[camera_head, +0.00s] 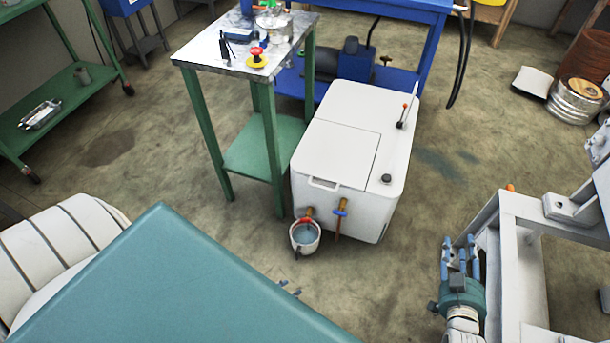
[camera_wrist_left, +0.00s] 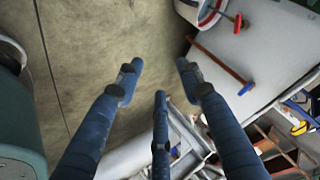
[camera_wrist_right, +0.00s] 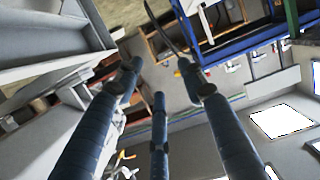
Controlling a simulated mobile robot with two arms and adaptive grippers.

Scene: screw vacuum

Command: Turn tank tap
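The white tank (camera_head: 342,150) stands on the floor in the middle of the head view. Two taps stick out of its front: one with a red handle (camera_head: 304,219) over a small white bucket (camera_head: 305,237), and one with a blue handle (camera_head: 340,213) on a brown pipe. In the left wrist view the blue handle (camera_wrist_left: 245,89) and red handle (camera_wrist_left: 238,23) are right of the fingers, apart from them. My left gripper (camera_wrist_left: 158,72) is open and empty; only its fingertips show in the head view. My right gripper (camera_wrist_right: 158,72) is open and empty, far right of the tank.
A green-legged table (camera_head: 215,65) with tools stands left of the tank. A blue bench (camera_head: 425,55) is behind it. A grey metal frame (camera_head: 515,255) is close to my right arm.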

